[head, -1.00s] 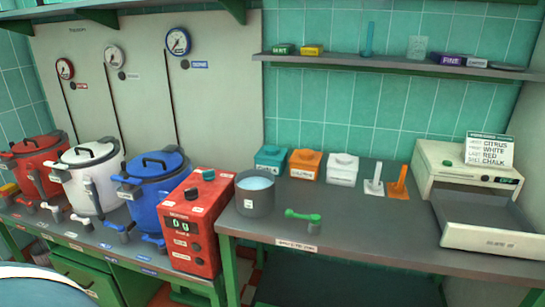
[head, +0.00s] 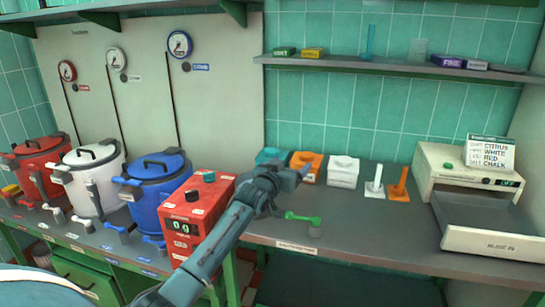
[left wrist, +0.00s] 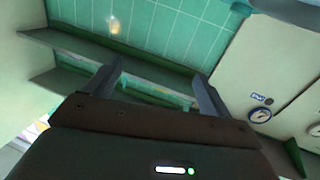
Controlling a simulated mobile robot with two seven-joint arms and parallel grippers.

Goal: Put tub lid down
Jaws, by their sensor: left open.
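Three lidded tubs stand in a row on the grey counter by the tiled wall: a teal tub (head: 270,155), an orange tub (head: 314,158) and a white tub (head: 343,172). I cannot tell which tub's lid is meant, and no loose lid shows. My left gripper (head: 297,167) is in front of the teal and orange tubs in the head view and partly covers them. I cannot tell whether it touches either. In the left wrist view its two fingers (left wrist: 157,92) are spread with nothing seen between them. My right gripper is not in view.
My left arm hides the grey pot's place beside the red box (head: 190,215). White (head: 374,185) and orange (head: 398,187) stands are right of the tubs. A shelf (head: 400,67) hangs above. Counter (head: 370,225) is clear at front centre.

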